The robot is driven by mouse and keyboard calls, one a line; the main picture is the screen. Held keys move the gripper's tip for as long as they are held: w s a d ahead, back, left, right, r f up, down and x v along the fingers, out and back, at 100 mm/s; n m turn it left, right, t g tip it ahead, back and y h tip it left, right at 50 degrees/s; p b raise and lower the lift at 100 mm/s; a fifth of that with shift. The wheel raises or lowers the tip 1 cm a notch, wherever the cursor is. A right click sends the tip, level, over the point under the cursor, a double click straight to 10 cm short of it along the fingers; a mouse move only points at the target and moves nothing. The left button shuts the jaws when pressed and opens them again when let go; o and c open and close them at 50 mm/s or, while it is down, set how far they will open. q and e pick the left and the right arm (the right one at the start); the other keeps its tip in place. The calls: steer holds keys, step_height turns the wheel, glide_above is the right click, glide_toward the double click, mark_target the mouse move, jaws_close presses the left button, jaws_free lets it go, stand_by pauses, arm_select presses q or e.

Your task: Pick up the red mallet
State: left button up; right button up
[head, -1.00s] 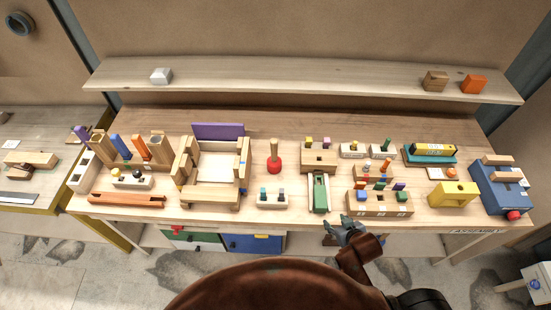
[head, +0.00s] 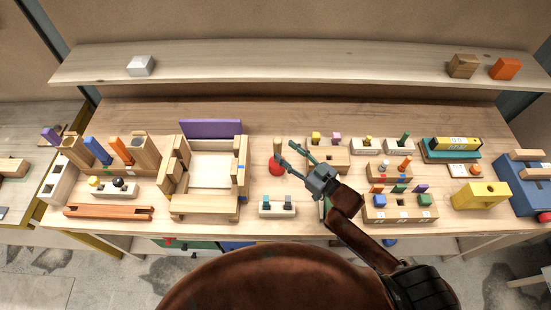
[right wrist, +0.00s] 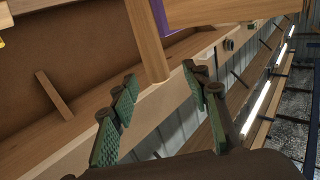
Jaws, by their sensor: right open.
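The mallet's head does not show there. My left gripper is out of view.
The wooden frame (head: 177,207) stands left of the mallet. A small block with two pegs (head: 277,211) lies in front of it. Peg blocks (head: 400,215) and a yellow block (head: 481,195) fill the right side. A shelf (head: 300,68) runs along the back.

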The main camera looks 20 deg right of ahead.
mark_target(281, 145)
steer(key=shift+w+a+r, duration=0.2)
steer(key=shift+w+a, duration=0.05)
steer(key=shift+w, duration=0.35)
steer(key=shift+x, duration=2.15)
steer(key=shift+w+d+f, duration=0.1)
steer(key=shift+d, duration=0.05)
steer(key=c, duration=0.7)
jaws_close()
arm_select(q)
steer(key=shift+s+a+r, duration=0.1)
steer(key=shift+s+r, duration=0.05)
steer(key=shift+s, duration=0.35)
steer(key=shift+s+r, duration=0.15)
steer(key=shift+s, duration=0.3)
